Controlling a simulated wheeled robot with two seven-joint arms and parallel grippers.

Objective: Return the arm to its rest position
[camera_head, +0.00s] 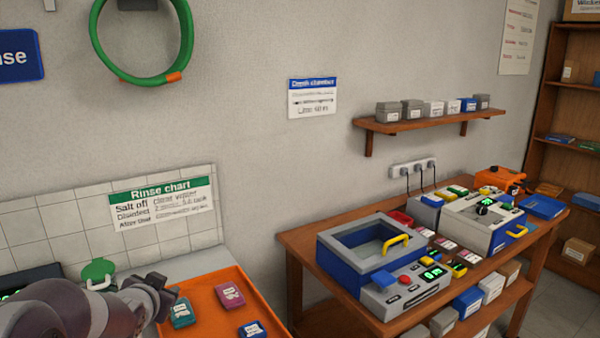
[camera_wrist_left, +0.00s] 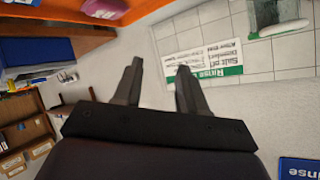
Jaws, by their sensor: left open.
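My left arm (camera_head: 75,312) comes in at the lower left of the head view, dark grey, beside the orange tray. Its gripper (camera_head: 168,297) is at the tray's left edge in that view, small and partly hidden by the arm. In the left wrist view my left gripper (camera_wrist_left: 158,75) shows two dark fingers spread apart with nothing between them. The wall and the rinse chart (camera_wrist_left: 205,60) show beyond the fingers, upside down. My right gripper is not in view.
The orange tray (camera_head: 213,297) holds several small labelled packs. A wooden bench (camera_head: 300,245) at the right carries a blue-grey basin (camera_head: 340,262) and other devices. A green hose loop (camera_head: 102,62) hangs on the wall. The floor between counter and bench is mostly hidden.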

